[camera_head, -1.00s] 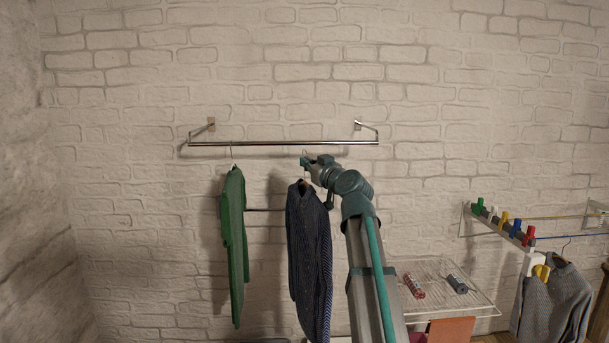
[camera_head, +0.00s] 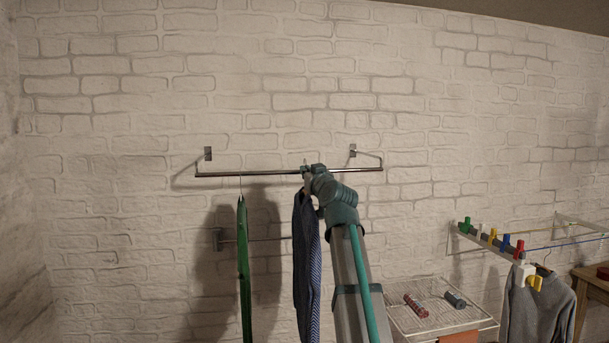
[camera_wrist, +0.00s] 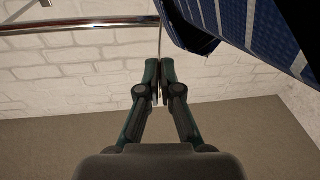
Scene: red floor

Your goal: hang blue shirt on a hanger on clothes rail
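The blue shirt (camera_head: 307,265) hangs below my gripper (camera_head: 306,170) in the head view, seen nearly edge-on. In the wrist view the shirt (camera_wrist: 255,30) fills the upper right. My gripper (camera_wrist: 160,82) is shut on the thin metal hook of the hanger (camera_wrist: 160,42), which sticks out between the fingertips. The clothes rail (camera_head: 240,174) is a chrome bar on two wall brackets. My gripper is at about the rail's height, right of its middle. In the wrist view the rail (camera_wrist: 80,25) runs close to the hook. Whether the hook is over the rail cannot be told.
A green garment (camera_head: 243,270) hangs on the rail to the left of the blue shirt, with a gap between. At right are a wire shelf (camera_head: 440,318), a rack with coloured pegs (camera_head: 490,238) and a grey sweater (camera_head: 535,310). The rail's left end is free.

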